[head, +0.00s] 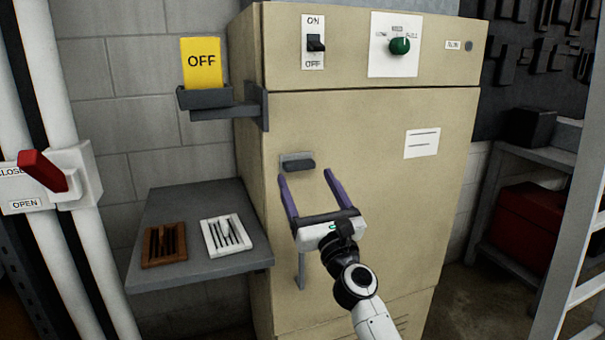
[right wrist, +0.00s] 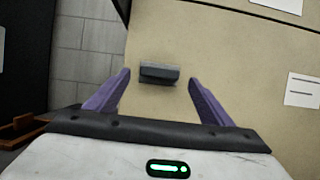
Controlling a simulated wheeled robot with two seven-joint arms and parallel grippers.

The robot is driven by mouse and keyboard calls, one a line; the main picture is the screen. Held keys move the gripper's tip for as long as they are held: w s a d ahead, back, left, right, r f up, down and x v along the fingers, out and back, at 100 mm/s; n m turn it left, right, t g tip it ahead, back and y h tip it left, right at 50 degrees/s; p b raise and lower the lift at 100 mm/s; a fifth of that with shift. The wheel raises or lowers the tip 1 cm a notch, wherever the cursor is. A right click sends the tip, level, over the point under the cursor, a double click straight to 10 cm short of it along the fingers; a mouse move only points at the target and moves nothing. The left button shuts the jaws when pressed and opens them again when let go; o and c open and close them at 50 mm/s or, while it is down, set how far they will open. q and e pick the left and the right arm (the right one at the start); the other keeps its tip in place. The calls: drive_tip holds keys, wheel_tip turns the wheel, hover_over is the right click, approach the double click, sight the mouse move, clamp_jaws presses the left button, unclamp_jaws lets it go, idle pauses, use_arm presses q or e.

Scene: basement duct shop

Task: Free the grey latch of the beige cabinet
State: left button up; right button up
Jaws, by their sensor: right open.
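The beige cabinet (head: 380,130) stands in the middle of the head view. Its grey latch (head: 298,163) is a small dark grey block on a lighter plate, near the left edge of the door. My right gripper (head: 304,176) is open in front of the door, its purple fingers reaching toward the latch. In the right wrist view the latch (right wrist: 159,73) shows beyond and between the open fingertips (right wrist: 158,75), with nothing held. I cannot tell whether the fingertips touch the door. My left gripper is not in view.
A black switch (head: 315,43) and green knob (head: 400,46) are on the cabinet's top panel. A yellow OFF card (head: 201,63) sits in a bracket at left. A red-handled valve (head: 43,170) is at far left.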

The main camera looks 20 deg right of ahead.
sight(301, 169)
drive_tip(key=x, duration=0.2)
drive_tip(key=shift+w, duration=0.3)
drive_tip(key=shift+w+r+b, duration=0.3)
drive_tip(key=shift+w+r, duration=0.05)
drive_tip(key=shift+w, duration=0.25)
drive_tip(key=c, duration=1)
drive_tip(key=shift+c, duration=0.2)
